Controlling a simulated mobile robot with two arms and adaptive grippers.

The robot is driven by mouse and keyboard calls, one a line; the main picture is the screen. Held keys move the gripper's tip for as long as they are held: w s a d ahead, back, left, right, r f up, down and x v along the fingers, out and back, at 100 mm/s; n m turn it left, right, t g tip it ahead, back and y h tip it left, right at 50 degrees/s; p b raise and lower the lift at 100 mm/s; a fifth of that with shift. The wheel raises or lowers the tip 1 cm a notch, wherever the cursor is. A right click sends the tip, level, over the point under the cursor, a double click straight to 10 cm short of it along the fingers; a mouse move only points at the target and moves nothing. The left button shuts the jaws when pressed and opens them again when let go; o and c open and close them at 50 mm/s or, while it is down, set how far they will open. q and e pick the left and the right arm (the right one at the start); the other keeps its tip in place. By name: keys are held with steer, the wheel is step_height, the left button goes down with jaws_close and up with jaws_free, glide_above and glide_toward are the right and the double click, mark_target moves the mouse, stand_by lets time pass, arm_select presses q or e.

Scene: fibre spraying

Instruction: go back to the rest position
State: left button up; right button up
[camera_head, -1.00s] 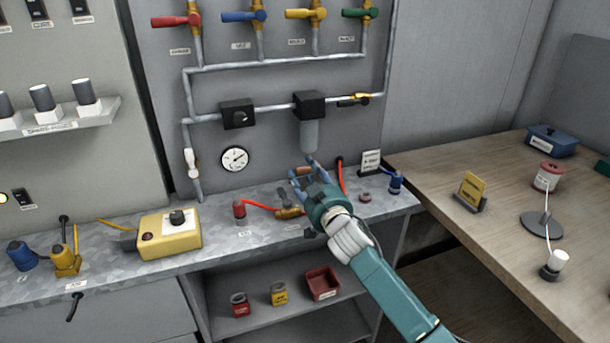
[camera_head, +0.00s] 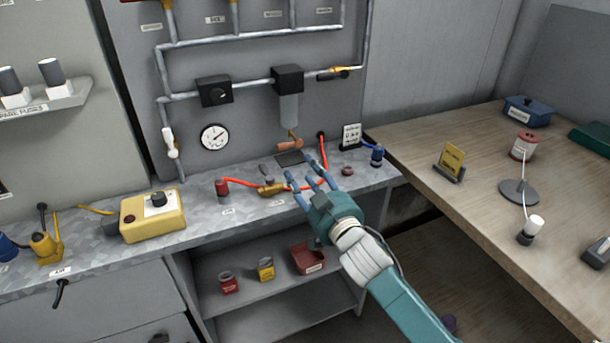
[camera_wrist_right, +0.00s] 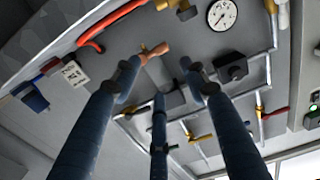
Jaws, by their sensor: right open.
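My right gripper (camera_head: 312,182) is open, with its blue fingers spread and nothing between them. In the head view it hangs in front of the grey metal counter (camera_head: 100,250), near its front edge. In the right wrist view its dark blue fingers (camera_wrist_right: 160,105) reach toward the pipe panel and frame no held object. A brass-and-red hose fitting (camera_head: 270,188) lies on the counter just left of the fingers. A copper-coloured piece (camera_head: 289,143) shows beneath the filter on the panel. My left gripper is not in view.
A yellow control box (camera_head: 152,216) stands on the counter. Below are shelves with a red bin (camera_head: 308,259) and small jars (camera_head: 229,283). A pressure gauge (camera_head: 214,137) is on the panel.

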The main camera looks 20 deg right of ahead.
steer(key=shift+f, duration=0.1)
stand_by(0.3)
steer(key=s+f+g+h, duration=0.2)
steer(key=s+f+g, duration=0.5)
steer(key=s+f, duration=0.9)
steer(key=s+a+f+n+g+y, duration=0.15)
steer(key=s+f+g, duration=0.25)
steer(key=s, duration=0.6)
steer(key=s+a+f+g, duration=0.2)
steer(key=s+f+g, duration=0.15)
steer(key=s, duration=0.65)
step_height(320, 180, down, 27)
steer(key=s+g, duration=0.1)
steer(key=s, duration=0.2)
steer(key=s+d+f+g, duration=0.1)
steer(key=s+d+f, duration=0.1)
steer(key=s+f, duration=1.4)
steer(key=shift+s+d+f, duration=0.3)
steer(key=shift+s, duration=0.25)
